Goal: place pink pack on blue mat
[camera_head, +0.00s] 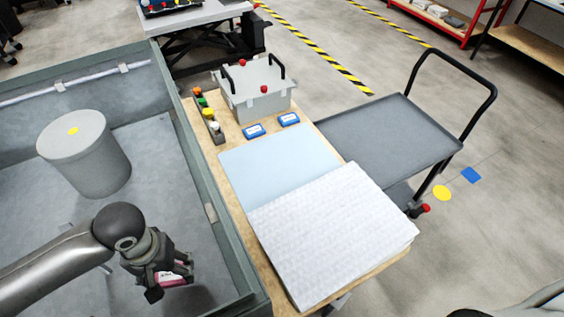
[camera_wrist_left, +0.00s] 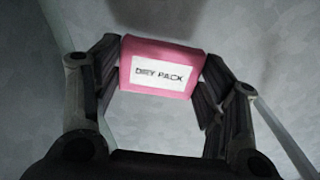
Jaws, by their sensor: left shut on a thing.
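The pink pack (camera_wrist_left: 160,67) with a white label is between the fingers of my left gripper (camera_wrist_left: 160,78), which is shut on it. In the head view the pack (camera_head: 171,278) shows partly below the gripper (camera_head: 168,283), over the inside of the large grey bin at the left. The light blue mat (camera_head: 272,158) lies flat on the wooden table, to the right of the bin wall and apart from the gripper. My right gripper is not in view.
The grey bin's wall (camera_head: 210,210) stands between gripper and table (camera_head: 280,292). A grey cylinder (camera_head: 88,158) is inside the bin. A white textured pad (camera_head: 330,235) lies beside the mat. Two blue boxes (camera_head: 254,131) and a grey case (camera_head: 258,92) sit behind it. A cart (camera_head: 390,135) is at right.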

